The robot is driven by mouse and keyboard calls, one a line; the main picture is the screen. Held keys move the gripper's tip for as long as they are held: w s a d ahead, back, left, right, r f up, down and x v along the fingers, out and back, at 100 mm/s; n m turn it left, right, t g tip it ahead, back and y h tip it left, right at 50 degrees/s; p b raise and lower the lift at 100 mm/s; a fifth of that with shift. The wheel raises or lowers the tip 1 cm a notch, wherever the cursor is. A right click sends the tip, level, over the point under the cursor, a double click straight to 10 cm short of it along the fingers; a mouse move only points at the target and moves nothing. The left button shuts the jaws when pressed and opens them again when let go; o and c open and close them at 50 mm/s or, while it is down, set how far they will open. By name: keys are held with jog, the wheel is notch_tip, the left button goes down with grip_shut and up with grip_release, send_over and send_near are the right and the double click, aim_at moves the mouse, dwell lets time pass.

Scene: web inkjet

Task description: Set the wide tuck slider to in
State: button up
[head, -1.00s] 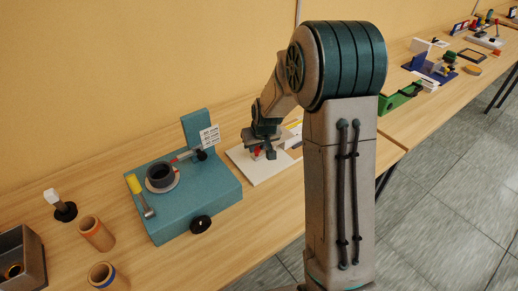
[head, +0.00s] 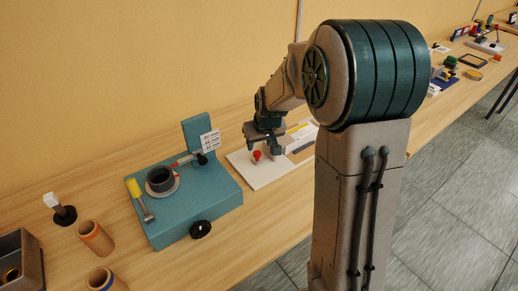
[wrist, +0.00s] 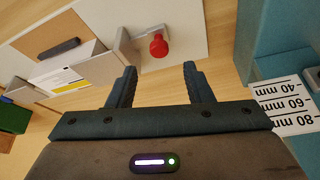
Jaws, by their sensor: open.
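A red knob (head: 257,156) stands on a pale panel (head: 262,178) on the bench, just right of the teal machine. I take it to be the slider's handle; no label on it can be read. In the wrist view the red knob (wrist: 158,46) sits on a small grey mount, beyond my fingertips and in line with the gap between them. My gripper (wrist: 159,72) is open with nothing between its fingers. In the head view my gripper (head: 262,146) hangs close by the knob; whether they touch cannot be told there.
The teal machine (head: 190,215) with a dark cup and a scale card (wrist: 285,104) stands close at one side. A white and yellow sheet (wrist: 62,76) and a dark bar (wrist: 60,48) lie on the other side. Wooden cups (head: 95,236) stand at the front left.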

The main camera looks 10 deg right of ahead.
jog(key=v, duration=0.7)
jog(key=shift+r, duration=0.35)
jog(key=shift+s, duration=0.1)
jog(key=s+m+g, duration=0.1)
jog(key=s, duration=2.2)
jog(key=shift+s+r+m+g+h, duration=0.3)
jog(key=shift+s+r, duration=0.1)
jog(key=shift+r, duration=0.1)
